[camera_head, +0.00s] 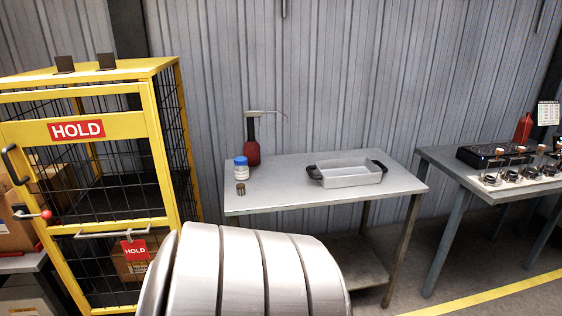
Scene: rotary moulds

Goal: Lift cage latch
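The yellow cage (152,140) with black wire mesh stands at the left, with a red HOLD sign (77,130) on its door's upper bar. A black pull handle (12,165) is on the door's left side. Below it, a small lever with a red knob (47,214) sticks out by the left post. I cannot tell which of these two is the latch. The door looks shut. Neither of my grippers is in view.
A second table (445,167) at the right carries metal parts. Cardboard boxes (14,232) sit at the far left.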

